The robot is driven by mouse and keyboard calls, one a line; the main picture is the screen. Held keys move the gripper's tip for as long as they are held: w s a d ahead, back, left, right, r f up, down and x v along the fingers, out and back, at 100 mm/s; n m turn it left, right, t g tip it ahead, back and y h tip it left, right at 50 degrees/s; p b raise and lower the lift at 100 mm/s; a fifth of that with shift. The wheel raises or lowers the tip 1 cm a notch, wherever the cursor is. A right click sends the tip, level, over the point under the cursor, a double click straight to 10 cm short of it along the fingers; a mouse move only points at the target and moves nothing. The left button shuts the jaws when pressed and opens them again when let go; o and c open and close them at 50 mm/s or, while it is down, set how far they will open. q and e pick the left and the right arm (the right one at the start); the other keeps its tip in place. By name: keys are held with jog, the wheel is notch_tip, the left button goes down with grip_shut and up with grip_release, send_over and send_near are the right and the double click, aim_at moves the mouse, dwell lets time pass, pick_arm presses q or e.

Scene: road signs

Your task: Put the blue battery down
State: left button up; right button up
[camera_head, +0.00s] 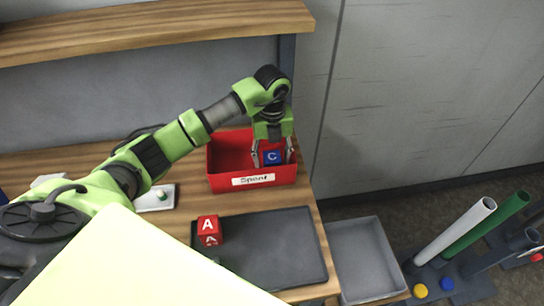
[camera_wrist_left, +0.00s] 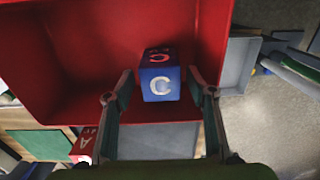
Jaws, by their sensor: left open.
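The blue battery (camera_head: 273,157) is a small block with a white letter C. It sits inside the red bin (camera_head: 238,185), towards the bin's right side. The bin's front label seems to read "Spent". My left gripper (camera_head: 273,160) reaches down into the bin from above, with one finger on each side of the battery. In the left wrist view the battery (camera_wrist_left: 160,84) lies between and beyond the fingertips (camera_wrist_left: 160,98), with gaps visible on both sides. The gripper is open. My right gripper is not in view.
A red block with a letter A (camera_head: 208,229) stands on a dark tray (camera_head: 275,255) in front of the bin. A small white device (camera_head: 158,198) lies left of the bin. A grey container (camera_head: 368,258) stands right of the bench. A wooden shelf (camera_head: 150,28) is above.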

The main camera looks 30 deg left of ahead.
pick_arm(q)
jog(key=shift+w+r+b, duration=0.1)
jog(key=shift+r+b, duration=0.2)
jog(key=shift+r, duration=0.2)
notch_tip(320, 180, up, 11)
jog(key=b, duration=0.2)
jog(key=shift+b, duration=0.35)
